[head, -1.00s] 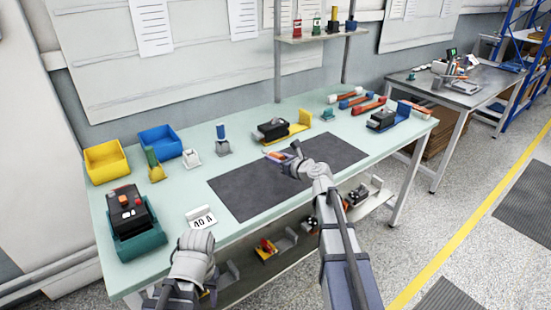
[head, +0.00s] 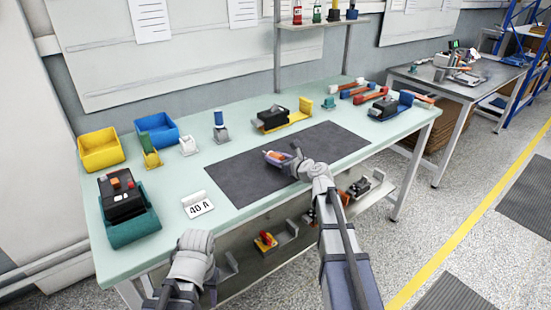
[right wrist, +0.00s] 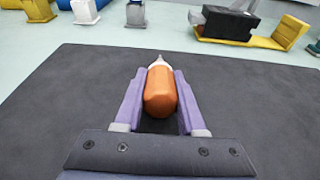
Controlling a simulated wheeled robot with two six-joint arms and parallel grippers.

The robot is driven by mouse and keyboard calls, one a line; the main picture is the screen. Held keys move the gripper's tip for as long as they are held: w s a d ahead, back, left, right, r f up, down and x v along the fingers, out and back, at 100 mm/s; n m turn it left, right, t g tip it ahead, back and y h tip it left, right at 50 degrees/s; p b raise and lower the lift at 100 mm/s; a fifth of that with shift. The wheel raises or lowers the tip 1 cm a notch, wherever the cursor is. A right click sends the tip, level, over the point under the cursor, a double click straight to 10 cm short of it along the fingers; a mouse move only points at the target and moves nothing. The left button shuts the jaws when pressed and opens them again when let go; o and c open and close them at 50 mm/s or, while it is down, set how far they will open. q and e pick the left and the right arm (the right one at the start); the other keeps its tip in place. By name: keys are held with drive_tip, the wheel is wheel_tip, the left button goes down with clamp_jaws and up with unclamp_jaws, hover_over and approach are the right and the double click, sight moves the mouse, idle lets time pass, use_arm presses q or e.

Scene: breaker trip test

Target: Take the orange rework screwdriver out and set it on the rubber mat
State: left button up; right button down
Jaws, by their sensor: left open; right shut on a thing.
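The orange screwdriver (right wrist: 161,92) is between the two fingers of my right gripper (right wrist: 161,90), its rounded handle end toward the camera. My right gripper is shut on it. In the head view the screwdriver (head: 273,156) shows at the tip of my right gripper (head: 284,159), over the dark rubber mat (head: 238,180). The mat also fills most of the right wrist view (right wrist: 60,120). I cannot tell whether the screwdriver touches the mat. My left gripper (head: 190,262) is low at the table's front edge, away from the mat; its fingertips are hard to make out.
A black device in a teal holder (head: 130,222) and a 40 A card (head: 198,205) stand left of the mat. A black device on a yellow holder (head: 285,118) stands behind it. Yellow (head: 101,150) and blue (head: 157,132) bins are at the back left. Most of the mat is bare.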

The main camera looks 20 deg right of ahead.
drive_tip(key=shift+c, duration=2.1)
unclamp_jaws()
drive_tip(key=p+v, duration=0.2)
drive_tip(key=v, duration=0.6)
drive_tip(key=shift+a, duration=0.1)
drive_tip(key=shift+f, duration=0.1)
